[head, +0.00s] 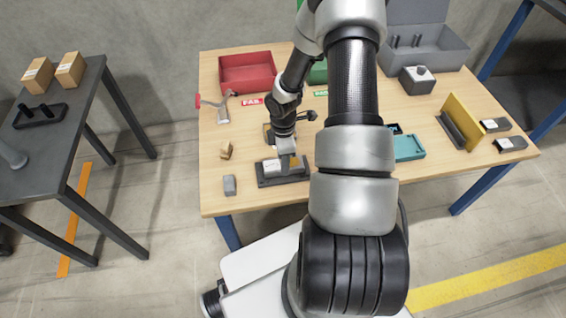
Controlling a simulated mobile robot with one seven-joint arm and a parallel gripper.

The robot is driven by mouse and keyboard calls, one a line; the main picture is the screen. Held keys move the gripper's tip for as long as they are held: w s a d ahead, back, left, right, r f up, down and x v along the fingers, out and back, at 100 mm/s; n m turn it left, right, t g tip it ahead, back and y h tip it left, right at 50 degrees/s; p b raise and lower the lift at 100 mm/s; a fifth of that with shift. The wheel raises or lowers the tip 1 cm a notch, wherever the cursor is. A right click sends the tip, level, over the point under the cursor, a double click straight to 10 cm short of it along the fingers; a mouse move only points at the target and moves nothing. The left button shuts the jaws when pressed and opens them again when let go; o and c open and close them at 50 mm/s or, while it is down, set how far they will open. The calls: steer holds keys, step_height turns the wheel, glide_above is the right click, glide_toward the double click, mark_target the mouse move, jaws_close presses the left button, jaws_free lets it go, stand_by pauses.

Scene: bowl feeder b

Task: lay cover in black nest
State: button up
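The black nest (297,177) is a low dark fixture near the front edge of the wooden table, left of my arm. A whitish block (271,166) sits at its left side, and a small yellowish piece (294,161) shows at its middle right. I cannot tell which piece is the cover. My gripper (287,150) points down just above the nest, close to the yellowish piece. A pale grey part shows at its lower end; whether this is a finger or a held thing is unclear. The fingers are too small and hidden to read.
A grey block (229,186) and a tan piece (226,150) stand left of the nest. A red bin (247,85) and a partly hidden green bin (318,72) are behind. A teal tray (409,149), yellow panel (465,119) and grey bin (449,54) lie right of my arm.

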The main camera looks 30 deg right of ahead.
steer(key=shift+f, duration=0.35)
steer(key=shift+f, duration=0.1)
steer(key=shift+f, duration=0.15)
steer(key=o, duration=1.3)
step_height(320, 180, up, 12)
steer(key=p, duration=0.3)
steer(key=shift+r, duration=0.2)
